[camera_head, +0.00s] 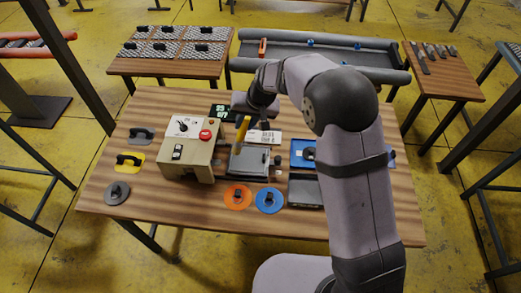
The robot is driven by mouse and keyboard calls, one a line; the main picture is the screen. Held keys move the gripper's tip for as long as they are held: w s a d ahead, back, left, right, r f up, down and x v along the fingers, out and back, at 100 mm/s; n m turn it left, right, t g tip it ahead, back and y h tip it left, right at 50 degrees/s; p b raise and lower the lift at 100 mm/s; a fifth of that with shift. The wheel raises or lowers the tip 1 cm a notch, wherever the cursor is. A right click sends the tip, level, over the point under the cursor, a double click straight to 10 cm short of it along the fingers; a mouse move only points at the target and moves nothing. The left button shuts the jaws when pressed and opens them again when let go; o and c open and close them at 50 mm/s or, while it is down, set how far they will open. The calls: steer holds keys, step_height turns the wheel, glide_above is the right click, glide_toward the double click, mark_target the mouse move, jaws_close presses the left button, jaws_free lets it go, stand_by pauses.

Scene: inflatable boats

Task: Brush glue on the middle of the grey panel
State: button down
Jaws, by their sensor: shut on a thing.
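The grey panel (249,162) lies on the wooden table, to the right of the beige control box. My gripper (246,119) is above the panel, with my arm reaching in from the right. It is shut on a brush with a yellow handle (242,130), which is tilted and points down toward the panel's upper left part. The brush tip is small, and I cannot tell if it touches the panel. I cannot make out any glue on the panel.
The beige control box (188,150) with a red button stands close left of the panel. Orange (238,196) and blue (269,200) discs lie in front. A blue tray (300,152) is at right, partly behind my arm. A dark display (231,112) stands behind.

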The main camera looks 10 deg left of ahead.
steer(key=w+m+t, duration=0.1)
steer(key=w+r+m, duration=0.1)
steer(key=shift+a+r+m+t, duration=0.2)
steer(key=shift+a+m+t, duration=0.1)
steer(key=shift+t, duration=0.1)
steer(key=shift+f, duration=0.1)
steer(key=shift+f+b, duration=1.95)
steer(key=shift+f, duration=0.5)
